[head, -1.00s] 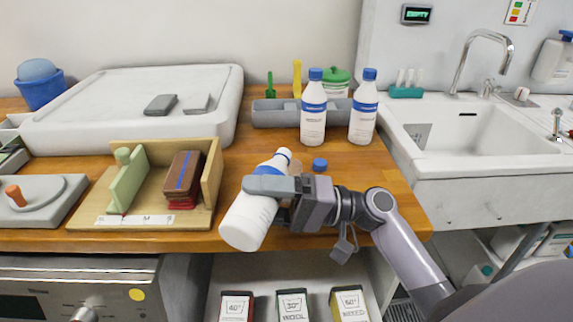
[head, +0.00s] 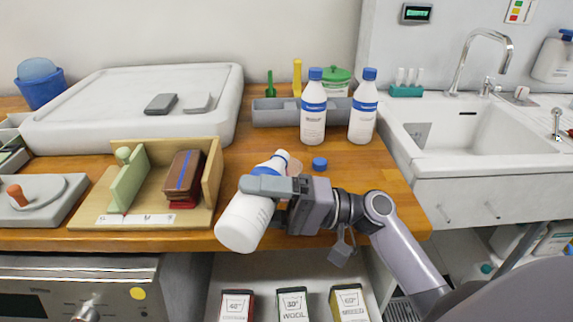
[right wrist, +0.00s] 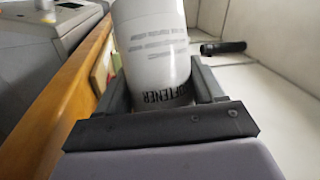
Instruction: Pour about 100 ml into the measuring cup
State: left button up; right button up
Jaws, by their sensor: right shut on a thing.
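My right gripper (head: 262,186) is shut around the middle of a white softener bottle (head: 242,221) with a blue band. The bottle leans, its neck toward the upper right and its base toward the lower left, over the counter's front edge. In the right wrist view the bottle (right wrist: 155,50) sits between the fingers (right wrist: 158,100), with "SOFTENER" printed on it. A blue cap (head: 320,163) lies on the counter just right of the bottle's neck. A small pale pinkish shape (head: 294,166) shows behind my gripper; I cannot tell whether it is the measuring cup. My left gripper is out of view.
Two similar capped bottles (head: 313,108) (head: 363,106) stand behind, by a grey tray (head: 270,113). A wooden stand (head: 90,217) with brown folded pieces is at left. The sink (head: 480,130) is at right. Labelled boxes (head: 292,304) are below the counter (head: 350,190).

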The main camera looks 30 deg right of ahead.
jog(key=shift+r+m+t+p, duration=0.3)
jog(key=shift+r+m+p, duration=0.15)
jog(key=shift+r+m, duration=0.2)
dwell(1.7)
notch_tip(320, 180, down, 3)
jog(key=shift+s+r+n+b, duration=0.1)
jog(key=shift+r+n+b, duration=0.05)
jog(key=shift+n+b, duration=0.9)
jog(key=shift+s+a+r+n+g+h, duration=0.1)
jog(key=shift+a+n+g+h, duration=0.2)
jog(key=shift+n+g, duration=0.5)
jog(key=shift+n, duration=0.3)
jog(key=shift+d+f+n+h+b, duration=0.15)
jog(key=shift+f+n+h+b, duration=0.15)
jog(key=shift+f+n+b, duration=0.4)
jog(key=shift+g, duration=0.3)
jog(key=shift+d, duration=0.1)
